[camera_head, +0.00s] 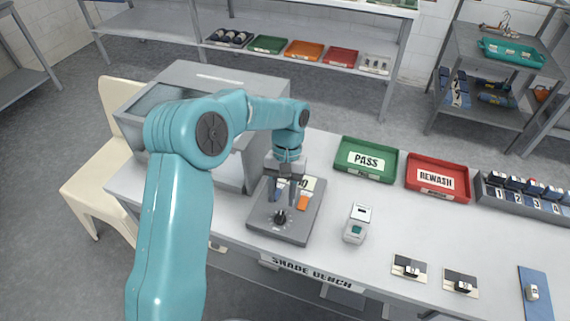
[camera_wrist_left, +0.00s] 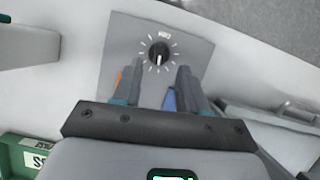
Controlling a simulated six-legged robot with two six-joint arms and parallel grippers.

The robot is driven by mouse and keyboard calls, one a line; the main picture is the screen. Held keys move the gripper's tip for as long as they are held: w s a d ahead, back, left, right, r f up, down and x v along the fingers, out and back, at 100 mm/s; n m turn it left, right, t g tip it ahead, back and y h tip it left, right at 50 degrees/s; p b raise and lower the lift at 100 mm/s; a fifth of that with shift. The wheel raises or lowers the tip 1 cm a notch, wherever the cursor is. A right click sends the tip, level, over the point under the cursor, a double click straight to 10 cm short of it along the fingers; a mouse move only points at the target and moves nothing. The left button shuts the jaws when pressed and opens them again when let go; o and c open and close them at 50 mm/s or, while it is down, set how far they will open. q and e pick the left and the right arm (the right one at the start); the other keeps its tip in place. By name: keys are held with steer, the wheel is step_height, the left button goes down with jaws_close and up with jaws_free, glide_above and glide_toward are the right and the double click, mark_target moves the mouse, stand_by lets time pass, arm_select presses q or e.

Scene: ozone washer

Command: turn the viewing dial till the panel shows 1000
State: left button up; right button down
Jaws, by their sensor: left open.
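The viewing dial (camera_head: 280,217) is a round black knob on the front part of a grey panel unit (camera_head: 298,234) on the bench. In the left wrist view the dial (camera_wrist_left: 158,53) shows a white pointer line and a ring of pale marks. My left gripper (camera_head: 284,203) points down over the unit, just behind the dial. In the left wrist view its two fingers (camera_wrist_left: 160,78) are apart, with nothing between them; the dial lies beyond the tips. The white readout (camera_head: 308,184) is mostly hidden behind the gripper; only a trailing 0 shows. My right gripper is not seen.
A small white device (camera_head: 356,223) with a green screen stands right of the unit. A green PASS tray (camera_head: 342,158) and a red REWASH tray (camera_head: 412,177) are behind it. A grey cabinet (camera_head: 222,75) stands at left. Small mats with parts lie at the right front.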

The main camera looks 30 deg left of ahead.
arm_select(q)
steer(key=v, duration=1.1)
